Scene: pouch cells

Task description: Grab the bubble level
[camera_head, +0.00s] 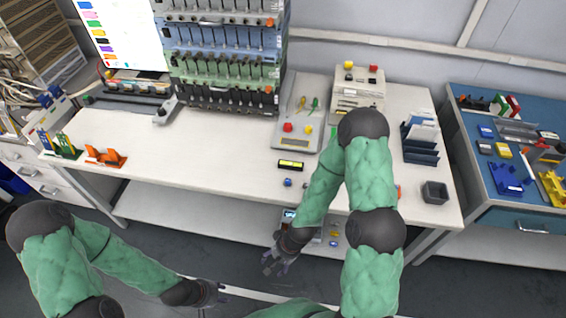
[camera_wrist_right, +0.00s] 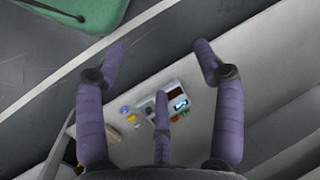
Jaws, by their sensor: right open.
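The bubble level (camera_head: 290,165) looks like a small black and yellow bar lying flat on the white worktable, left of my right arm. My right gripper (camera_head: 273,264) is in front of the table's front edge, below and apart from the level. In the right wrist view its purple fingers (camera_wrist_right: 160,62) are spread with nothing between them, and the level is not seen there. My left gripper (camera_head: 217,295) hangs low over the floor at the bottom, apart from the table; its fingers are too small to read.
The white worktable (camera_head: 215,150) has clear room left of the level. A small blue object (camera_head: 288,182) lies just below the level. A grey panel with buttons (camera_head: 296,128) stands behind it, and a dark square bin (camera_head: 434,192) at right. A device (camera_wrist_right: 178,104) sits on the lower shelf.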

